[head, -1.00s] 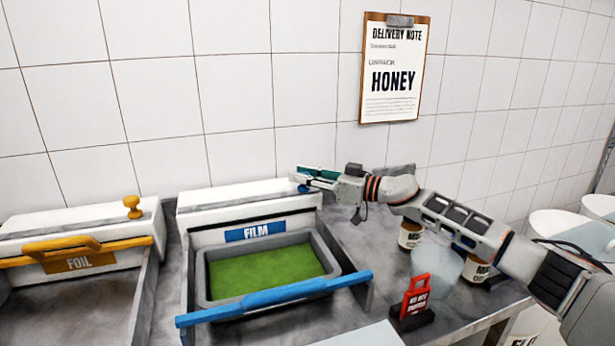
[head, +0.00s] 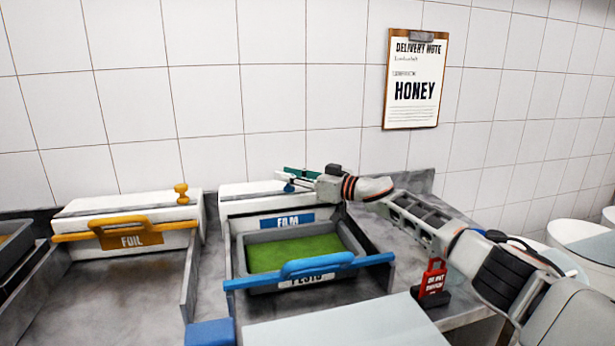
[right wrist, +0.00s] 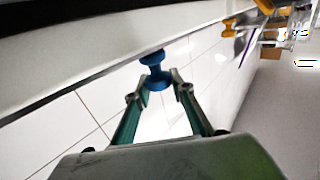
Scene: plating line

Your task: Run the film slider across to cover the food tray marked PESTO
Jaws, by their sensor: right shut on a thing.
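The food tray (head: 360,243) holds green pesto, which shows uncovered. Its PESTO label (head: 307,280) is partly hidden behind the blue handle bar (head: 317,264) at the front. The white film dispenser (head: 240,190) with its blue FILM label (head: 287,221) stands behind the tray. My right gripper (head: 288,179) is over the dispenser's top, shut on the blue slider knob (head: 289,187). In the right wrist view the knob (right wrist: 155,74) sits between the fingertips. My left gripper is not in view.
The foil dispenser (head: 75,208) with a yellow handle and knob (head: 182,193) stands to the left, over an empty bay. A red tag stand (head: 433,280) is at the right of the tray. A delivery note reading HONEY (head: 415,80) hangs on the wall.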

